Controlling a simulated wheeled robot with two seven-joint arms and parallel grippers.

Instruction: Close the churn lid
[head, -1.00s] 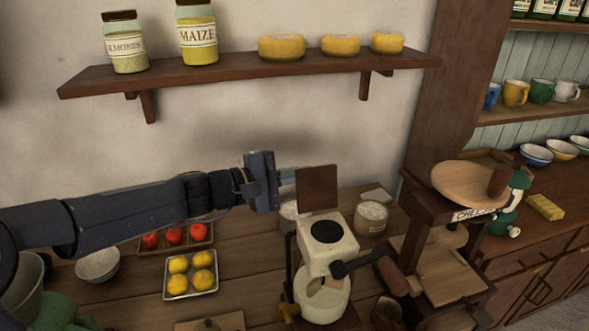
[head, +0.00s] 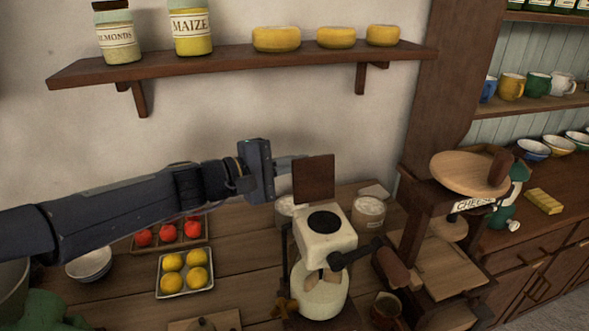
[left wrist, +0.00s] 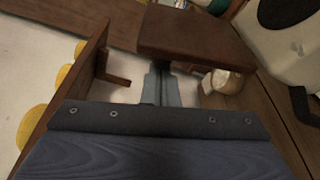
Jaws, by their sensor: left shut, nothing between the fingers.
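The churn (head: 316,248) is a cream-white body with a round dark opening on top, standing on the wooden counter. Its brown square lid (head: 314,180) stands upright at the back of the top, so it is open. My left gripper (head: 290,164) is shut and empty, at the lid's left edge. Its fingertips are partly hidden by the lid, and I cannot tell whether they touch it. In the left wrist view the shut fingers (left wrist: 160,88) point toward the lid (left wrist: 195,38), which covers their tips. My right gripper is not in view.
A crank with a brown handle (head: 391,269) sticks out at the churn's right. A wooden cheese press (head: 430,270) stands further right. Small pale jars (head: 369,212) stand behind. Trays of yellow (head: 184,290) and red fruit lie left. A wall shelf (head: 210,62) is above my left arm.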

